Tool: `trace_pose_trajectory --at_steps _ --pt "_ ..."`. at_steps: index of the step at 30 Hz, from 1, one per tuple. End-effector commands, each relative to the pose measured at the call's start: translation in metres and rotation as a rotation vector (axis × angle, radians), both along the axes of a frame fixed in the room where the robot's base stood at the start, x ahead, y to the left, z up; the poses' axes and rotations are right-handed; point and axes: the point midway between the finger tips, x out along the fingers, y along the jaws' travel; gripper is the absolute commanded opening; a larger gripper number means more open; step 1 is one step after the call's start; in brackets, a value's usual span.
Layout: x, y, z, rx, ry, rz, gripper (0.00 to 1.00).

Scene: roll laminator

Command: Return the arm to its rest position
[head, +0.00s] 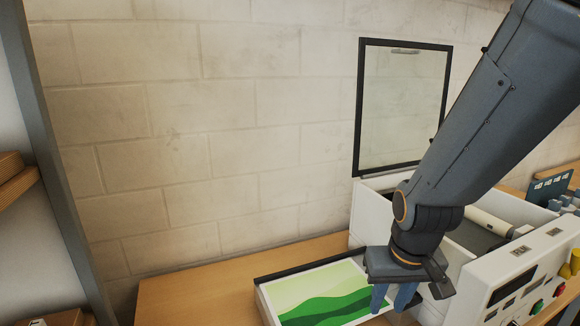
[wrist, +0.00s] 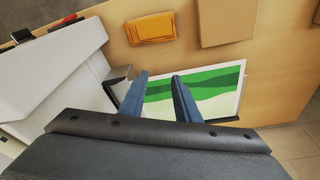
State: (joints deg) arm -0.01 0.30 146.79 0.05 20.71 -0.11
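My gripper (head: 393,300) hangs from my arm at the right of the head view, fingers pointing down. I cannot tell how high the fingertips are above the sheet. The white laminator (head: 368,215) has its clear, dark-framed lid (head: 403,108) raised; my arm hides part of its body.
The laminator's front panel (head: 530,285) has a dark display and coloured buttons. A blue rack (head: 550,188) stands behind at the right. An orange item (wrist: 152,28) and a brown board (wrist: 227,22) lie on the wooden table (head: 200,290). A grey post (head: 55,160) and shelves stand at the left.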

Motion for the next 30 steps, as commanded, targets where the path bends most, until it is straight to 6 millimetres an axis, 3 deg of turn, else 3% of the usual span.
trace_pose_trajectory --at_steps 16,21,30 --pt "0.009 0.001 -0.1 0.001 0.076 -0.002 0.29" --pt "0.009 0.001 -0.11 0.001 0.087 -0.002 0.29" --pt "0.008 0.001 -0.108 0.001 0.088 -0.003 0.29"
